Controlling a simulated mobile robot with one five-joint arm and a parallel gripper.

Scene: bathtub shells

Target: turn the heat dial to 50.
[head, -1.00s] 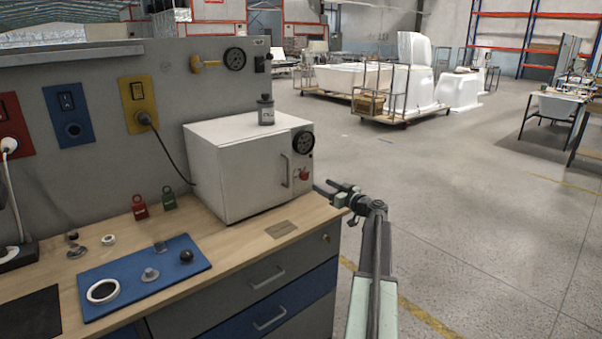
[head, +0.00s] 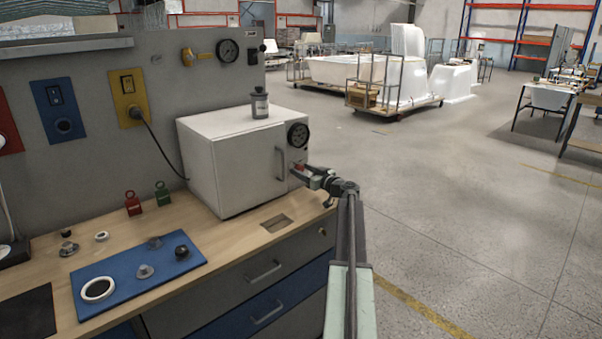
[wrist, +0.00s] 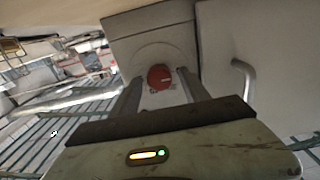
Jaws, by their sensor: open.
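A white oven-like box (head: 232,160) stands at the right end of the wooden bench. A red dial (head: 299,166), which I take as the heat dial, sits low on its front panel, right of the door handle and below a round black gauge (head: 298,135). My gripper (head: 303,174) is at the panel in front of the dial and partly covers it. In the wrist view the red dial (wrist: 160,77) lies between the tips of my open gripper (wrist: 160,86), with a gap on each side. The dial's scale and setting are too small to read.
The oven's door handle (head: 280,163) stands out left of my gripper; it also shows at the right in the wrist view (wrist: 243,78). A grey canister (head: 259,104) stands on the oven. A blue mat (head: 120,290) with small parts lies on the bench.

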